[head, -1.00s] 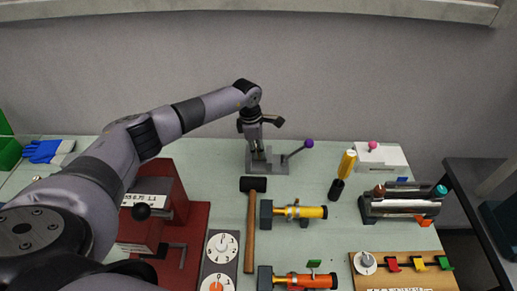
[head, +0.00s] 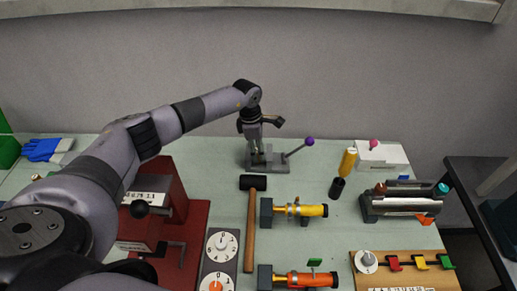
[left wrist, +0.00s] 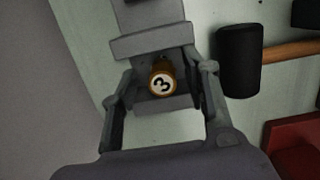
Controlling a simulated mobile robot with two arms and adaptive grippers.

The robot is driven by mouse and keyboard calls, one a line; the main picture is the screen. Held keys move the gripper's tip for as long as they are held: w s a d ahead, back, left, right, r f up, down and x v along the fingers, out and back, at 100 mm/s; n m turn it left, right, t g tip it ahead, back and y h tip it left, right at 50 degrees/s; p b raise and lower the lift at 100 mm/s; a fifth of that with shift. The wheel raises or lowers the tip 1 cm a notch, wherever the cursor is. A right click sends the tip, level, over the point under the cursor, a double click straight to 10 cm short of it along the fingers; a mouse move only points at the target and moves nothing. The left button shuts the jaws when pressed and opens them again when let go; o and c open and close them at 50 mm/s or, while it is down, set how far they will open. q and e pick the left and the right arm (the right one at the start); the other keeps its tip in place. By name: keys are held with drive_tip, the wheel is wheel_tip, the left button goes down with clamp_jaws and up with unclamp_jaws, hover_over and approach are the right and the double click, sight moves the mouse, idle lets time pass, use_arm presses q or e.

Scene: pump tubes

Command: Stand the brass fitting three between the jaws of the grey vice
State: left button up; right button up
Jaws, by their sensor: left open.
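The grey vice (head: 276,167) stands at the back of the table in the head view, with a purple-knobbed lever (head: 309,141) on its right. My left gripper (head: 255,150) points down over it. The fitting is hidden in the head view. My right gripper is not in view.
A hammer (head: 251,218) lies just in front of the vice. A red machine (head: 185,225) stands at the left below my arm. Yellow (head: 300,211) and orange (head: 300,279) pump tubes lie at centre. A yellow cylinder (head: 348,161) and black cup (head: 337,188) stand right of the vice.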

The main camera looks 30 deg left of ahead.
use_arm(q)
drive_tip(key=shift+r+p, duration=0.3)
drive_tip(key=shift+r, duration=0.05)
drive_tip(key=shift+w+r+p, duration=0.1)
drive_tip(key=shift+r+p, duration=0.3)
drive_tip(key=shift+p, duration=0.05)
wheel_tip(320, 180, up, 12)
drive_tip(key=s+a+b, duration=0.1)
drive_tip(key=b, duration=0.2)
drive_tip(key=shift+a+f+b, duration=0.2)
drive_tip(key=shift+a+b, duration=0.1)
drive_tip(key=shift+o, duration=0.5)
